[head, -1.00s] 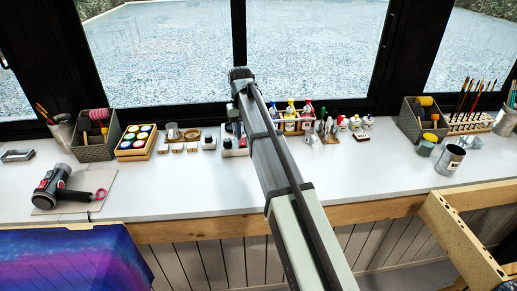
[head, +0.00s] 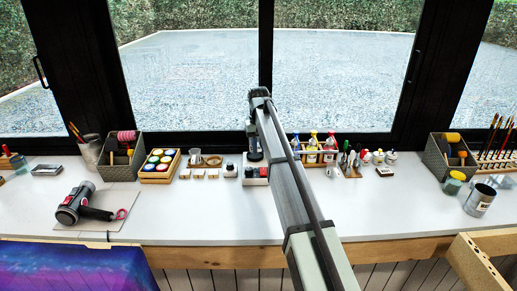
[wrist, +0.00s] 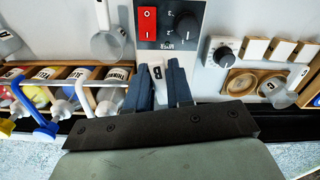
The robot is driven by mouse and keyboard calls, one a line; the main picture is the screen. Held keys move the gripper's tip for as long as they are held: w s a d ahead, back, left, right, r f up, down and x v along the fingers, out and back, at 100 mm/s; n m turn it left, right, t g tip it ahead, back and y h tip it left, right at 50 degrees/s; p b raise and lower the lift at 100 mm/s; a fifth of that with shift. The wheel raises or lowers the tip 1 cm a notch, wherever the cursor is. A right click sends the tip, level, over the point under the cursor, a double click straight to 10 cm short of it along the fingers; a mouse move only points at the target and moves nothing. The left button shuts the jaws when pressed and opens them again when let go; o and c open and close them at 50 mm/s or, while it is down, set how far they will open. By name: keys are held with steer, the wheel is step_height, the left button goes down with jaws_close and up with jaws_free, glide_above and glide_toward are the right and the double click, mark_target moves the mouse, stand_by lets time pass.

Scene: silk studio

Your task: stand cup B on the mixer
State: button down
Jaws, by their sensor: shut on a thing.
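My gripper (wrist: 159,88) is shut on cup B (wrist: 158,72), a small white cup with a black "B" label, held between its two blue fingers in the wrist view. The mixer (wrist: 184,34) is a grey box with a red switch and a dial, just past the fingers. In the head view the mixer (head: 256,181) sits on the bench near the window, and my gripper (head: 255,152) is above its back part. The cup's base is hidden, so I cannot tell whether it touches the mixer. Cup B cannot be made out in the head view.
A bottle rack (wrist: 75,75) stands close on one side of the mixer. On the other side are a dial box (wrist: 222,52) and a wooden holder (wrist: 240,84) with a cup marked C (wrist: 272,88). The front of the white bench (head: 200,215) is mostly clear.

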steer(key=shift+w+f, duration=0.25)
steer(key=shift+w, duration=0.9)
steer(key=shift+w+f, duration=0.15)
steer(key=shift+f, duration=1.25)
steer(key=shift+f, duration=0.35)
steer(key=c, duration=0.9)
jaws_free()
step_height(320, 180, up, 14)
steer(key=shift+f, duration=0.1)
